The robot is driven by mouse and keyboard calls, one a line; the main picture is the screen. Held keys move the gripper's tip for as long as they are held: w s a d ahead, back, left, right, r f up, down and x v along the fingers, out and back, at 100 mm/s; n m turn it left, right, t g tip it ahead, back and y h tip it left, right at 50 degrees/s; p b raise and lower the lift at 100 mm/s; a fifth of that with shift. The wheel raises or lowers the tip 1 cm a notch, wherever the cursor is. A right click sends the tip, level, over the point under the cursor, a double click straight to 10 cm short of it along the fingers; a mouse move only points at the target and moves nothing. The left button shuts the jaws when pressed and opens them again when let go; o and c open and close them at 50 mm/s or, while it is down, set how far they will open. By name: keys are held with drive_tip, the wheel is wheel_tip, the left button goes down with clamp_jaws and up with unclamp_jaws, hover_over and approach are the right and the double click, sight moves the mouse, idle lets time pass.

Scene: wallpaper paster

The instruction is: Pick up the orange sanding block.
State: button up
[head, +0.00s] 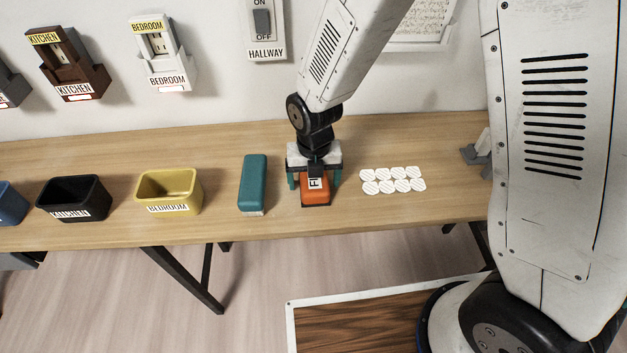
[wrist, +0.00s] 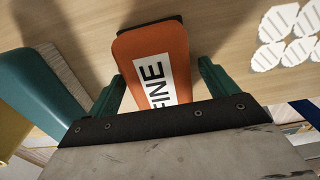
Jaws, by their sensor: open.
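The orange sanding block (head: 316,194) lies on the wooden table under my gripper. In the wrist view the gripper's fingers (wrist: 158,84) are open around the block, with a small gap seen at the right finger; I cannot tell whether the left one touches.
A teal block (head: 253,183) stands left of the gripper. White round discs (head: 393,180) lie to the right. A yellow bin (head: 169,190) labelled BEDROOM and a black bin (head: 73,199) are farther left. The table's front edge is close to the block.

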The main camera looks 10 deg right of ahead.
drive_tip(key=c, duration=1.1)
drive_tip(key=shift+c, duration=0.2)
drive_tip(key=shift+r, duration=0.15)
